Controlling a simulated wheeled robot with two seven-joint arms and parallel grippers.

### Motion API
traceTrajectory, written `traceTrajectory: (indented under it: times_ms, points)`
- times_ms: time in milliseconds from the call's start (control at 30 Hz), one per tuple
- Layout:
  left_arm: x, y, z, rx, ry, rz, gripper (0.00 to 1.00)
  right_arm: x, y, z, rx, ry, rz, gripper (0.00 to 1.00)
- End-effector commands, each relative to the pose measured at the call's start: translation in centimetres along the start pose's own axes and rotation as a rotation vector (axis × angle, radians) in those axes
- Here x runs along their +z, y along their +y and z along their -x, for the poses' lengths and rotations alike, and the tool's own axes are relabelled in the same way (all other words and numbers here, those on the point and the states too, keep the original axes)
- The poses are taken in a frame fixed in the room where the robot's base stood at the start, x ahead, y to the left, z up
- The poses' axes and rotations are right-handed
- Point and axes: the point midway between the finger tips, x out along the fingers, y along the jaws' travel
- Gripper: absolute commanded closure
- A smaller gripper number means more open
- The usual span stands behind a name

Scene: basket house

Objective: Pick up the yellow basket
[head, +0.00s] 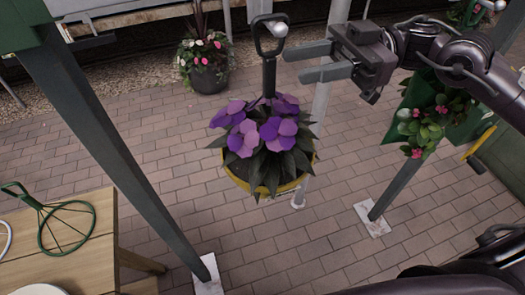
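The yellow basket (232,178) is in the middle of the head view, filled with purple flowers and dark green leaves that hide most of it. A black upright hanger with a loop handle (268,72) rises from it, and the loop is at a pale round knob (280,29). My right gripper (295,65) comes in from the right, its two grey fingers apart with nothing between them. Its fingertips point left, just to the right of the hanger's stem in the picture; whether they touch it I cannot tell. My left gripper is not in view.
Green posts (110,145) stand at the left and right, on pale footings. A wooden table (85,255) with a green wire holder (66,227) is at lower left. A dark flower pot (208,76) stands behind. Pink flowers (427,128) hang at right. The brick paving is mostly clear.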

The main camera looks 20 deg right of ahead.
Motion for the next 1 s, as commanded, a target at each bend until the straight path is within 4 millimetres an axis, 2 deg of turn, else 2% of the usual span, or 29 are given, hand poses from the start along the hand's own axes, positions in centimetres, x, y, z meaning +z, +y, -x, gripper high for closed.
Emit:
traceTrajectory:
  times_ms: [133, 267, 367, 633, 800, 1000]
  points:
    - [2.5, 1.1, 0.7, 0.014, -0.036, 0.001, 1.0, -0.2, 0.0, -0.8, 0.0, 0.001, 0.002, 0.6]
    - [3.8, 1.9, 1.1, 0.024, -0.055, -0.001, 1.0, -0.2, 0.0, -1.2, 0.001, 0.001, 0.002, 0.6]
    - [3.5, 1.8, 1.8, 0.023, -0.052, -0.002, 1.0, -0.5, -0.1, -1.8, 0.0, 0.002, 0.003, 0.6]
    - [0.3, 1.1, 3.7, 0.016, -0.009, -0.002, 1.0, -0.6, -0.1, -4.8, 0.0, 0.006, 0.003, 0.6]
    - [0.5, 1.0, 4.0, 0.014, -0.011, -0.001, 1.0, -0.3, -0.1, -6.0, 0.001, 0.003, 0.002, 0.6]
    - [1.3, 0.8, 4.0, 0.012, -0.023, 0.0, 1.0, -0.1, -0.1, -6.2, 0.001, 0.001, 0.002, 0.6]
